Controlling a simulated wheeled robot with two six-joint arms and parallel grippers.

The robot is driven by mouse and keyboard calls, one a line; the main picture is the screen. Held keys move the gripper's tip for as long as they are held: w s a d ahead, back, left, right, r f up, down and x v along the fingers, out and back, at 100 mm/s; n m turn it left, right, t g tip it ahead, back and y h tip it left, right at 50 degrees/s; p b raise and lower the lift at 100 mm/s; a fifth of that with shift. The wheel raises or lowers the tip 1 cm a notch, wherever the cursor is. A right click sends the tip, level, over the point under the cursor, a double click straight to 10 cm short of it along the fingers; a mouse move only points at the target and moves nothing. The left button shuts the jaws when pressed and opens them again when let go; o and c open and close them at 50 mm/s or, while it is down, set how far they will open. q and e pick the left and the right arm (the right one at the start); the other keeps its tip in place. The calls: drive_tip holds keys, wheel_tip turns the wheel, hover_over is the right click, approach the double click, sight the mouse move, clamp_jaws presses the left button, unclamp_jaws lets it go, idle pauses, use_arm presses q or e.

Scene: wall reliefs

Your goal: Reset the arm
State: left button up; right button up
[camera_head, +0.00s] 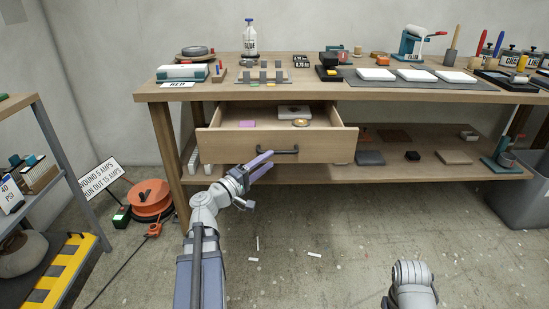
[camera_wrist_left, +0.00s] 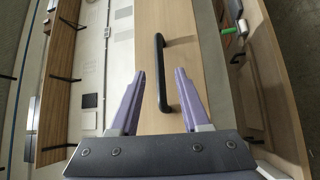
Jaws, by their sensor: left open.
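My left gripper (camera_head: 262,180) is open and empty in front of the wooden drawer (camera_head: 230,146) under the workbench. Its upper finger overlaps the black bar handle (camera_head: 288,151) in the head view. In the left wrist view, the two purple fingers of the left gripper (camera_wrist_left: 168,90) are spread, with the handle (camera_wrist_left: 162,75) showing between them; I cannot tell whether they touch it. The drawer is pulled out. It holds a purple block (camera_head: 247,124), a round gold item (camera_head: 300,122) and a flat grey item (camera_head: 294,112). Only a link of my right arm shows at the bottom; its gripper is out of view.
The workbench top (camera_head: 330,90) carries a bottle (camera_head: 250,37), white tiles and tools. A lower shelf (camera_head: 400,172) holds small blocks. An orange cable reel (camera_head: 150,200) and a shelf rack stand left, a grey bin (camera_head: 520,190) right. The middle floor is mostly clear.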

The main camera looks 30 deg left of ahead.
use_arm(q)
drive_tip(key=shift+v, duration=0.85)
drive_tip(key=s+d+f+m+g+h, duration=0.15)
drive_tip(key=d+f+m+g, duration=0.55)
drive_tip(key=d, duration=0.7)
drive_tip(key=d+f+m+g+h, duration=0.35)
drive_tip(key=d+f+g, duration=0.35)
drive_tip(key=d, duration=0.7)
drive_tip(key=s+d+f+m+g+y, duration=0.5)
drive_tip(key=s+d+f+m+y, duration=0.2)
drive_tip(key=s+f+y, duration=0.5)
wheel_tip(320, 180, up, 40)
drive_tip(key=h+p, duration=0.1)
drive_tip(key=p, duration=3.7)
drive_tip(key=shift+s, duration=0.5)
drive_tip(key=shift+f, duration=0.15)
